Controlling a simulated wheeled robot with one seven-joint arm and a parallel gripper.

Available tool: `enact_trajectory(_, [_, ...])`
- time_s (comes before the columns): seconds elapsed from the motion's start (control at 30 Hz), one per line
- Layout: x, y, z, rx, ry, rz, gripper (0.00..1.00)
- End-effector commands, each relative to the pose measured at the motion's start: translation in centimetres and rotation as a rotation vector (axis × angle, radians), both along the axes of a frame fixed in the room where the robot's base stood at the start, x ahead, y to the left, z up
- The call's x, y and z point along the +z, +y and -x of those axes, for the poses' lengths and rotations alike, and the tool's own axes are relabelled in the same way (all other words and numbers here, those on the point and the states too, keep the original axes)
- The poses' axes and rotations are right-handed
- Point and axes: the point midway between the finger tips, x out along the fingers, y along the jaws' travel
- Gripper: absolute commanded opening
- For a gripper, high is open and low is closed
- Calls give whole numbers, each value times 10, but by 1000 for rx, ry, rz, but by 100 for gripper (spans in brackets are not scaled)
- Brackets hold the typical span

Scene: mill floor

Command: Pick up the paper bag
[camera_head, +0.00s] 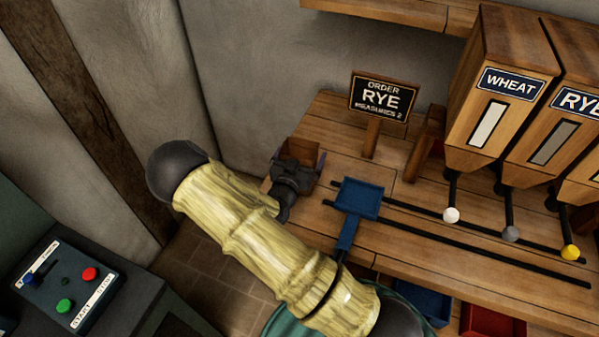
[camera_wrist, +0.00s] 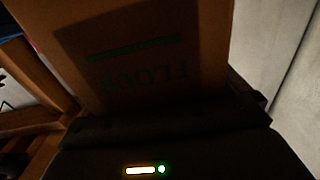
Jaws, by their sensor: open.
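The brown paper bag (camera_head: 301,150) stands at the left end of the wooden bench, mostly hidden behind my gripper (camera_head: 299,162) in the head view. In the wrist view the bag (camera_wrist: 150,65) fills the upper middle, very close, with dark lettering upside down that seems to read "FLOUR". A shadow covers part of its face. My gripper is open, with a finger seen on either side of the bag in the head view. Whether the fingers touch the bag cannot be told.
A blue scoop-like tray (camera_head: 359,198) on dark rails (camera_head: 430,225) lies right of my gripper. An order sign reading RYE (camera_head: 382,97) stands behind. Wooden hoppers (camera_head: 500,85) with knobbed levers stand at right. A control box (camera_head: 70,285) is at lower left. A wall is close behind.

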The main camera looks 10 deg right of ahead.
Motion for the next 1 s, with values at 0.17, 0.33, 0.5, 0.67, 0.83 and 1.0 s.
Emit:
enact_trajectory(0.17, [0,0,0,0,0,0,90])
enact_trajectory(0.33, [0,0,0,0,0,0,57])
enact_trajectory(0.5, [0,0,0,0,0,0,48])
enact_trajectory(0.67, [2,0,0,0,0,0,48])
enact_trajectory(0.83, [12,0,0,-1,-2,-1,48])
enact_trajectory(1.0, [35,0,0,0,-3,-3,48])
